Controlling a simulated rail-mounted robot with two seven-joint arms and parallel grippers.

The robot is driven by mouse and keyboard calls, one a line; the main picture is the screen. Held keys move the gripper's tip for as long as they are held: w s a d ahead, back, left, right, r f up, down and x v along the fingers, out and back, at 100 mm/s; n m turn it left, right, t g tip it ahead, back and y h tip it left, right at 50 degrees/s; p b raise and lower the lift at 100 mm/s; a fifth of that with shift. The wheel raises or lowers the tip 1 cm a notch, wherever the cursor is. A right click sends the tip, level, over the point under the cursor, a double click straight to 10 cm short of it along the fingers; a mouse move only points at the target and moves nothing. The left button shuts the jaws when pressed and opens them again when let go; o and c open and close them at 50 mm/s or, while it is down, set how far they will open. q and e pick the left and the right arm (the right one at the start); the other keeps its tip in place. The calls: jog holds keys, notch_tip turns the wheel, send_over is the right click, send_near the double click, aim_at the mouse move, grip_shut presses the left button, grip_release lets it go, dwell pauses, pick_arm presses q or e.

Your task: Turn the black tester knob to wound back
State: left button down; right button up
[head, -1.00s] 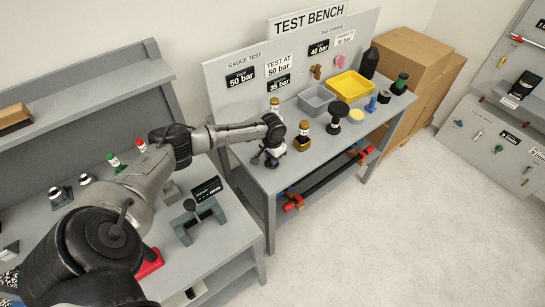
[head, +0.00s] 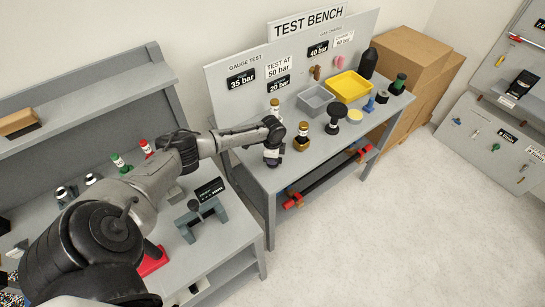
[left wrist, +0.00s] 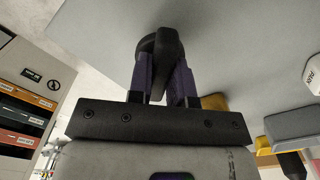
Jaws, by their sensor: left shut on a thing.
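The black tester knob (left wrist: 173,42) shows in the left wrist view as a round disc with a raised bar across it. My left gripper (left wrist: 163,72) has its two dark fingers closed on either side of that bar. In the head view my left gripper (head: 272,155) is at the front left of the test bench, and the wrist hides the knob there. A small gold-topped bottle-like piece with a white label (head: 275,108) stands just behind the gripper. My right gripper is not in view.
The test bench (head: 375,122) also holds a gold-based piece (head: 302,135), a black round-topped stand (head: 335,115), a grey bin (head: 315,100) and a yellow bin (head: 349,87). A workbench with a small vise-like stand (head: 201,218) lies to the left. Cardboard boxes (head: 415,60) stand behind.

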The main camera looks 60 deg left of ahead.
pick_arm(q)
jog(key=m, duration=0.4)
jog(key=shift+m, duration=0.3)
jog(key=m, duration=0.4)
jog(key=shift+r+b, duration=0.1)
jog(key=shift+b, duration=0.2)
jog(key=shift+m, duration=0.3)
jog(key=c, duration=1)
grip_release()
jog(key=shift+c, duration=0.2)
notch_tip(320, 180, up, 14)
